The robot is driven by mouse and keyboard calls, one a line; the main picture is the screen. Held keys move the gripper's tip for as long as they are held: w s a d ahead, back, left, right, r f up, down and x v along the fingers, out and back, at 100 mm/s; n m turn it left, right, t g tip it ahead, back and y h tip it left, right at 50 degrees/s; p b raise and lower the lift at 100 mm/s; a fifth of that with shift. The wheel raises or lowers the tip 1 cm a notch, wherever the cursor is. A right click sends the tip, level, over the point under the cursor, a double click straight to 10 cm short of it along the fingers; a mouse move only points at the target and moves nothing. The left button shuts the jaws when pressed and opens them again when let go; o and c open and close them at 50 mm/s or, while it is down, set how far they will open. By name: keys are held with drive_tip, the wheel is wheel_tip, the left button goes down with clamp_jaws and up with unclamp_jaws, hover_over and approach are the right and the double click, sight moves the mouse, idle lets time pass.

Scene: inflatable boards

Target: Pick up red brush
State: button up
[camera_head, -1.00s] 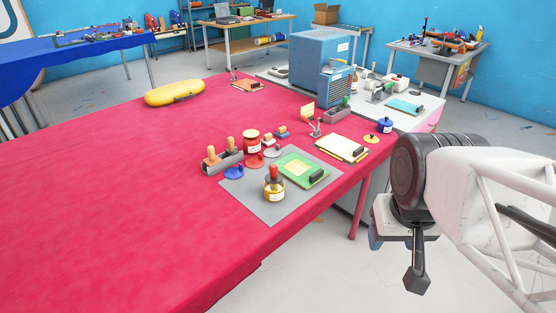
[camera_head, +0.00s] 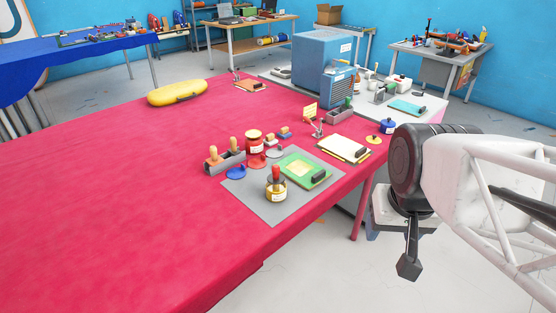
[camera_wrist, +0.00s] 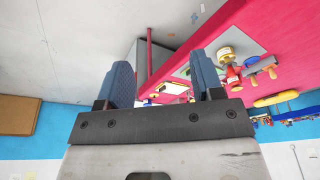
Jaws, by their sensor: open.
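The red brush is most likely the upright red handle (camera_head: 276,173) in the small yellow-labelled jar (camera_head: 276,192). Its lower end is hidden in the jar, which stands on a grey mat (camera_head: 236,187) near the front edge of the red table. In the wrist view, the red handle (camera_wrist: 232,75) and jar (camera_wrist: 225,53) show right of my fingers. My gripper (camera_wrist: 165,80) is open and empty, with two blue-grey fingers apart. It is off the table's right side, well away from the brush.
A green-framed screen (camera_head: 305,170) lies beside the jar. A grey holder with wooden-handled tools (camera_head: 225,162), a red jar (camera_head: 254,143), and blue and red lids stand behind. A clipboard (camera_head: 344,148) lies to the right. The table's left part is clear except for a yellow inflatable (camera_head: 178,93).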

drive_tip(key=w+a+m, duration=0.3)
drive_tip(key=w+m, duration=0.1)
drive_tip(key=w, duration=0.7)
drive_tip(key=m+g+y, duration=0.2)
drive_tip(key=m+g, duration=0.1)
drive_tip(key=m, duration=1)
hover_over(277, 166)
drive_tip(key=d, duration=0.1)
drive_tip(key=f, duration=1.3)
drive_tip(key=shift+s+d, duration=0.1)
drive_tip(key=shift+s, duration=0.15)
drive_tip(key=shift+w+a+f, duration=0.25)
drive_tip(key=shift+w, duration=0.05)
drive_tip(key=shift+a+f, duration=0.15)
drive_tip(key=shift+f, duration=1.1)
